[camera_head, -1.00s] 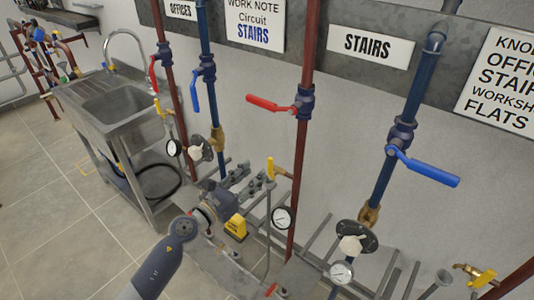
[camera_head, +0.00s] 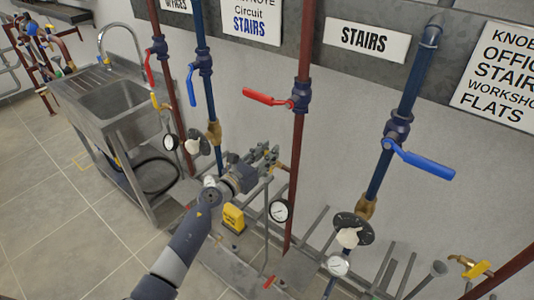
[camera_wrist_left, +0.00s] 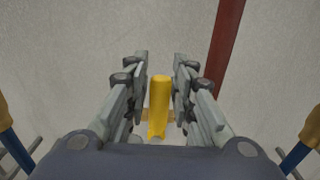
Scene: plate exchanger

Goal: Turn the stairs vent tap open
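The vent tap's yellow handle (camera_wrist_left: 159,105) stands upright in the left wrist view, between the fingers of my left gripper (camera_wrist_left: 160,68). A small gap shows on each side of the handle, so the gripper is open around it and not clamped. In the head view my left gripper (camera_head: 266,157) reaches in beside the red pipe under the STAIRS sign (camera_head: 366,40) and hides the yellow handle. A bit of the tap's brass body (camera_head: 283,168) shows just right of the fingers. My right gripper is not in view.
A red pipe (camera_head: 297,180) with a red lever valve (camera_head: 275,99) rises close to the right of my gripper. A round gauge (camera_head: 280,211) sits just below. A yellow box (camera_head: 233,217) stands below my wrist. A blue pipe (camera_head: 216,110) is to the left.

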